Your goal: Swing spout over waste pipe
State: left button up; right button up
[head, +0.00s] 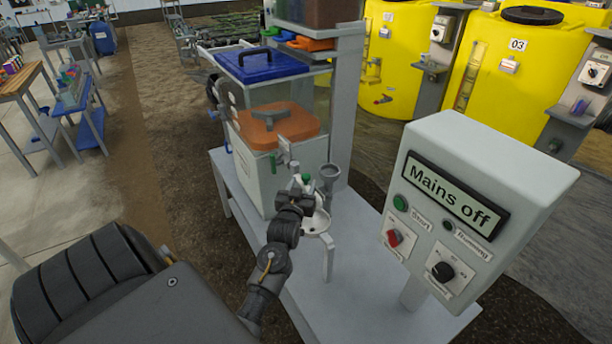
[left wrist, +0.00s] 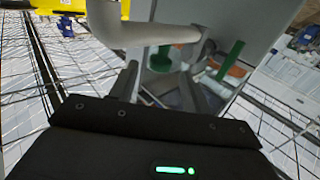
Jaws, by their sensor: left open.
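My left gripper (head: 305,188) is in front of the white tank with the orange lid (head: 277,125), among small fittings, with a green knob (head: 306,178) by its fingertips. A grey funnel-topped pipe (head: 329,173), apparently the waste pipe, stands just to its right. In the left wrist view, the open fingers (left wrist: 158,88) point toward a green fitting (left wrist: 160,60) and a green handle (left wrist: 232,58). A pale curved pipe (left wrist: 150,34) crosses above the fingers; I cannot tell whether it is the spout. My right gripper is not in view.
A control box (head: 470,205) reading "Mains off" stands to the right. A blue-lidded container (head: 262,64) is behind the tank. Yellow tanks (head: 510,75) stand at the back right. Bare bench top (head: 350,290) shows in front.

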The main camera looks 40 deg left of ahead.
aim_at(305, 180)
pick_arm(q)
jog(key=shift+x, duration=2.35)
grip_shut()
